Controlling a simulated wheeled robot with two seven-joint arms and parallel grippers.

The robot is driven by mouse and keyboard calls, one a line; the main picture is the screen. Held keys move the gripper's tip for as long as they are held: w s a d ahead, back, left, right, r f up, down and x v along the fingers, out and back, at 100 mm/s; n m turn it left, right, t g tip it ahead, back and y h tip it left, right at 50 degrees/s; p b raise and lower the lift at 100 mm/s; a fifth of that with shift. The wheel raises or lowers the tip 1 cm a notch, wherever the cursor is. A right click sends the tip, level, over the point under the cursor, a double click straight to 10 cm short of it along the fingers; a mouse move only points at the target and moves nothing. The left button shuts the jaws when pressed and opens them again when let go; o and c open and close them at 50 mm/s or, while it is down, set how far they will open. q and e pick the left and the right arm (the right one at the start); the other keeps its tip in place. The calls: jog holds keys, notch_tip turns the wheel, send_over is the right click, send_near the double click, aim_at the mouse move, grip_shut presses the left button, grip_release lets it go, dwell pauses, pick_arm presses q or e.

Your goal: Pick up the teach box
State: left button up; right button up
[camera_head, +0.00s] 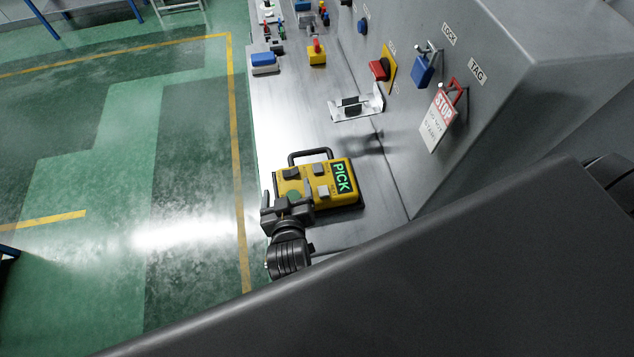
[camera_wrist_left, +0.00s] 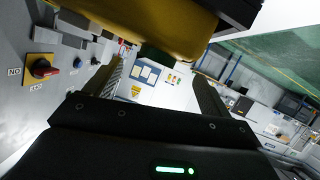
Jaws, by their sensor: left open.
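The yellow teach box (camera_head: 326,194) lies on the grey bench, with a green PICK label, several grey buttons and a black handle. My left gripper (camera_head: 286,197) is open at the near-left end of the box, its fingers over that end in the head view and hiding part of it. In the left wrist view, the yellow body of the teach box (camera_wrist_left: 150,22) fills the top, beyond the two spread fingers of my left gripper (camera_wrist_left: 160,68). My right gripper is not in view.
A metal bracket (camera_head: 356,105) stands beyond the box on the bench. Farther back are a blue-topped box (camera_head: 264,62) and a yellow box with a red button (camera_head: 317,54). The panel carries a blue padlock (camera_head: 423,71) and a STOP tag (camera_head: 438,120). Open floor lies left.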

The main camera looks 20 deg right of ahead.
aim_at(287, 173)
pick_arm(q)
jog(key=x, duration=0.2)
jog(key=p+x, duration=0.1)
jog(key=x, duration=0.1)
jog(key=shift+w+d, duration=0.25)
jog(key=shift+d, duration=0.05)
jog(key=shift+s, duration=0.1)
jog(key=shift+r, duration=0.1)
jog(key=shift+c, duration=1.1)
jog(key=c, duration=1.4)
jog(key=shift+c, duration=0.6)
jog(key=shift+r, duration=0.1)
